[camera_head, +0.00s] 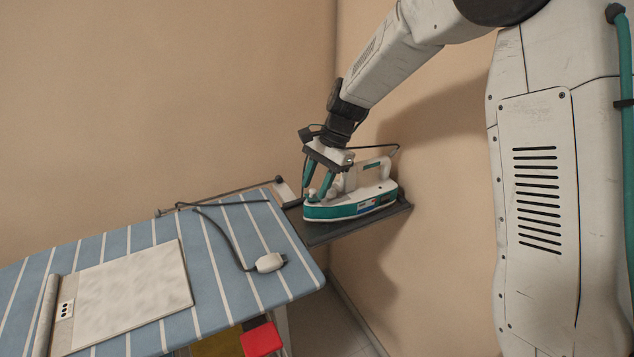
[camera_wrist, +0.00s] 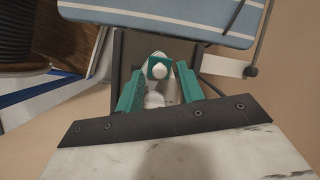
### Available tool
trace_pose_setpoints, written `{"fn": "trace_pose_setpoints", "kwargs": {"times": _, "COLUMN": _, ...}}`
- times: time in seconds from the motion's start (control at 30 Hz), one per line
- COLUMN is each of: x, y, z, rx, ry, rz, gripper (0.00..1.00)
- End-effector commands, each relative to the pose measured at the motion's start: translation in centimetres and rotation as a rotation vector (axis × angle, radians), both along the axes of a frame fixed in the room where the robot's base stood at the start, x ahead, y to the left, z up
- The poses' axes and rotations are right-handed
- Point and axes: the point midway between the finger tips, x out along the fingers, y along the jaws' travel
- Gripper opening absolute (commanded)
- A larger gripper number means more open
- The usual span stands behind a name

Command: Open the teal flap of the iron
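The white and teal iron (camera_head: 350,205) rests on a dark tray (camera_head: 330,232) at the end of the ironing board, its nose toward the left. My gripper (camera_head: 314,194) points down over the nose end of the iron. In the wrist view its two teal fingers (camera_wrist: 160,68) are spread, with a gap between them. The small teal flap (camera_wrist: 158,70), with a white round spot on it, lies between the fingertips, and I see no finger closed on it. In the head view the fingers blend with the flap, so I cannot tell contact there.
The blue striped ironing board (camera_head: 215,245) fills the lower left. A pale flat panel (camera_head: 130,295) and a white plug (camera_head: 270,262) on a dark cable lie on it. A red object (camera_head: 262,340) is below its edge. The wall stands close behind the iron.

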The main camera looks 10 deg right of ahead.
Motion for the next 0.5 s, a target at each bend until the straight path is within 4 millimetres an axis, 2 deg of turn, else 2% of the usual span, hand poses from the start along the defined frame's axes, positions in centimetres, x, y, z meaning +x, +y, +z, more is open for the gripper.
{"fn": "trace_pose_setpoints", "kwargs": {"times": 0.17, "x": 0.1, "y": -0.3, "z": 0.8, "rx": 0.0, "ry": -0.002, "rz": 0.0, "gripper": 0.38}}
{"fn": "trace_pose_setpoints", "kwargs": {"times": 0.5, "x": 0.7, "y": -2.3, "z": 5.9, "rx": 0.0, "ry": -0.002, "rz": -0.002, "gripper": 0.38}}
